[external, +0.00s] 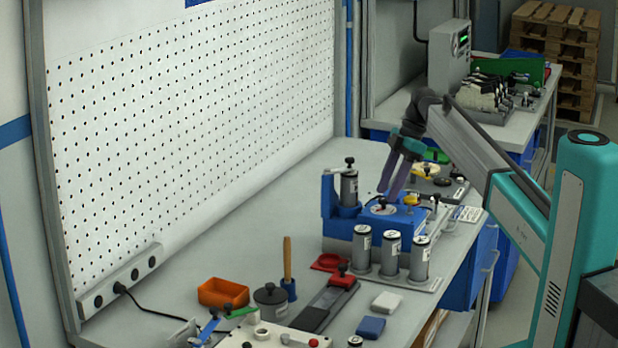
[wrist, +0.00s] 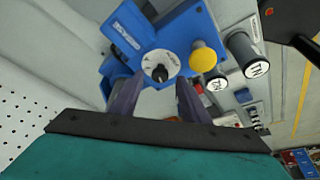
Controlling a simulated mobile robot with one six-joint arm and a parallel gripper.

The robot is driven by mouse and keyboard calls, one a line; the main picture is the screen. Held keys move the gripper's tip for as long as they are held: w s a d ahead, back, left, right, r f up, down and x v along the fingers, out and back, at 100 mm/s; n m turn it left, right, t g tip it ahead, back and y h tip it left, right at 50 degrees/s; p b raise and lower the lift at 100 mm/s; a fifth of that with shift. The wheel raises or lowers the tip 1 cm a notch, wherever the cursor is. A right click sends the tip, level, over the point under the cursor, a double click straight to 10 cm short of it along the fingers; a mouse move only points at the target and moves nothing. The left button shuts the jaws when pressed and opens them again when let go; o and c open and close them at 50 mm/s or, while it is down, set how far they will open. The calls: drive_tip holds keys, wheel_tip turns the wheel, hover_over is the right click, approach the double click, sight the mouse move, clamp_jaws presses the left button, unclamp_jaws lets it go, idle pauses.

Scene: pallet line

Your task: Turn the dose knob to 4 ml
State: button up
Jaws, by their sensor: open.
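The dose knob (wrist: 160,74) is a small black knob on a round white dial (wrist: 153,60), on top of a blue dosing unit (wrist: 185,30). In the external view the blue unit (external: 340,228) stands on the bench, with the dial (external: 381,210) on its top. My gripper (external: 388,190) is open and points down over the dial. In the wrist view my gripper (wrist: 158,90) has one finger on each side below the knob, and nothing is between them. The dial marks are too small to read.
A bottle (external: 349,187) stands upright in the unit, left of the dial. A yellow cap (wrist: 203,57) is close to the dial's right. Several labelled bottles (external: 390,252) stand in a rack in front. An orange bin (external: 223,293) and a pegboard (external: 190,120) are to the left.

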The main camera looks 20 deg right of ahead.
drive_tip(key=shift+x, duration=0.75)
drive_tip(key=c, duration=1.1)
drive_tip(key=shift+o, duration=0.2)
